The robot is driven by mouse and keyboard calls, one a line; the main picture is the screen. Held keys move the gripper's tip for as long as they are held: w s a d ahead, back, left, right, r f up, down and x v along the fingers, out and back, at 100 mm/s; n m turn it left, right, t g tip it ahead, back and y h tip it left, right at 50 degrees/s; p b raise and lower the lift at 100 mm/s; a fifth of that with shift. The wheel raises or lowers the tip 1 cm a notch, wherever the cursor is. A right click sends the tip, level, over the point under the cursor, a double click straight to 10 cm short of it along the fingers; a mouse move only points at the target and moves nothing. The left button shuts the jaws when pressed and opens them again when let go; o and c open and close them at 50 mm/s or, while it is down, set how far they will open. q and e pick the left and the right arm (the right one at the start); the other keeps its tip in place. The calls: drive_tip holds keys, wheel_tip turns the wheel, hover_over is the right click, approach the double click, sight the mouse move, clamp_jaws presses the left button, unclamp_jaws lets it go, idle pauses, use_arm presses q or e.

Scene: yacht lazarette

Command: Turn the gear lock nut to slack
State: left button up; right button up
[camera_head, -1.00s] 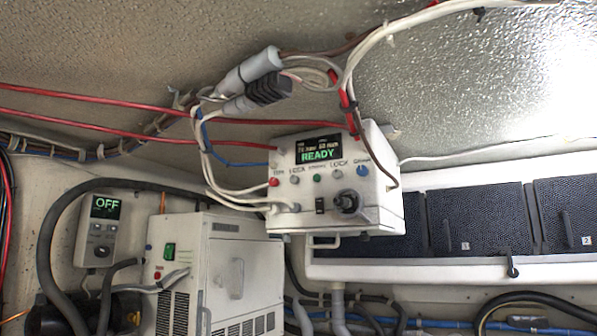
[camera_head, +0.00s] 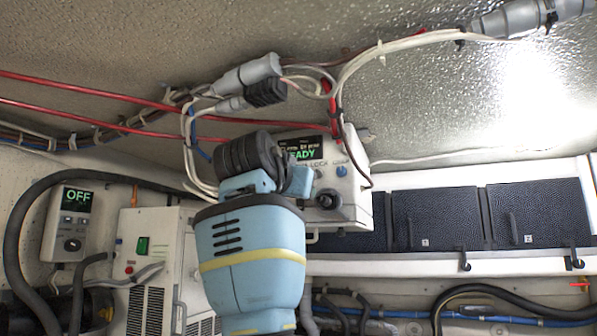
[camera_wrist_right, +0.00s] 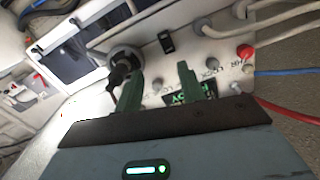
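A white control box (camera_head: 352,215) hangs under the sloped ceiling, its green display reading READY. A black knob with a grey round collar (camera_head: 328,200) sits low on its panel; I see no label naming it the gear lock nut. The knob (camera_wrist_right: 118,68) also shows in the right wrist view, just left of my right gripper (camera_wrist_right: 161,68). My right gripper's two green fingers are apart, with nothing between them, in front of the panel. In the head view my blue right arm hides the box's left part and the fingertips. My left gripper is not in view.
Small coloured buttons and a black rocker switch (camera_wrist_right: 166,43) share the panel. Cables and red lines run above and into the box. A white unit (camera_head: 150,255), a grey controller reading OFF (camera_head: 70,222) and dark panelled lockers (camera_head: 435,217) stand around it.

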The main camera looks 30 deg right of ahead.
drive_tip(key=s+r+m, duration=0.1)
drive_tip(key=s+r, duration=0.3)
drive_tip(key=r, duration=0.1)
drive_tip(key=x, duration=0.7)
drive_tip(key=shift+w+f, duration=0.25)
drive_tip(key=shift+a, duration=0.1)
drive_tip(key=shift+c, duration=0.3)
clamp_jaws()
